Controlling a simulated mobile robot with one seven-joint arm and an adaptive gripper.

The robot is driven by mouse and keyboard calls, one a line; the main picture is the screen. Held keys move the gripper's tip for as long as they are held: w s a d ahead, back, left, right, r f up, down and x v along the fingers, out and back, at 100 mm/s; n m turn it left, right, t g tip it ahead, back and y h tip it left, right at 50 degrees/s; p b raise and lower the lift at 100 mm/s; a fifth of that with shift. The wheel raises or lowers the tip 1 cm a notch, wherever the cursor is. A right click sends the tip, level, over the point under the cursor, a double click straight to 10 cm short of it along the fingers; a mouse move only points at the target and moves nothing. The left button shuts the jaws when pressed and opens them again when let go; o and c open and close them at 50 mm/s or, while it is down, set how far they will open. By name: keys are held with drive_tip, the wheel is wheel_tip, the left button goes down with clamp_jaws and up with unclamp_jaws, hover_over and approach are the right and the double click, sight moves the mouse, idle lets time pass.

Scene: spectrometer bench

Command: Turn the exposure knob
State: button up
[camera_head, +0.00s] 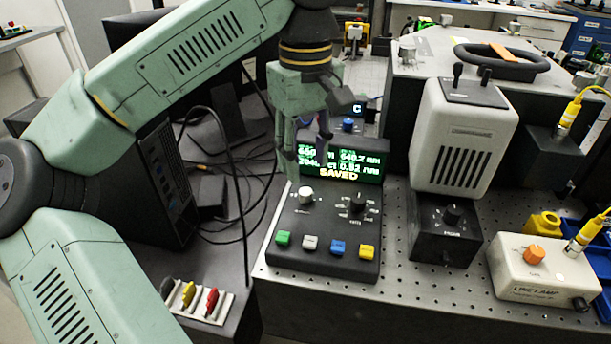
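A black control box (325,240) stands on the perforated bench, with a green-lettered display (345,163) at its back reading "SAVED" in yellow. Its panel has a white knob (306,195) on the left and a black knob (358,203) with marks around it on the right. The labels are too small to read, so I cannot tell which knob is the exposure knob. My gripper (308,158) is above and behind the white knob, in front of the display's left part. Its fingers point down, apart, with nothing seen between them. It appears clear of both knobs.
Green, white, blue and yellow buttons (338,248) line the box's front. A white-topped unit (462,135) with a black knob box (445,232) stands right, beside a lamp box (540,270) with an orange knob. Coloured switches (205,300) lie front left. Cables hang behind.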

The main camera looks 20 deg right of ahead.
sight(306, 191)
wheel_tip(306, 191, up, 6)
idle(0.6)
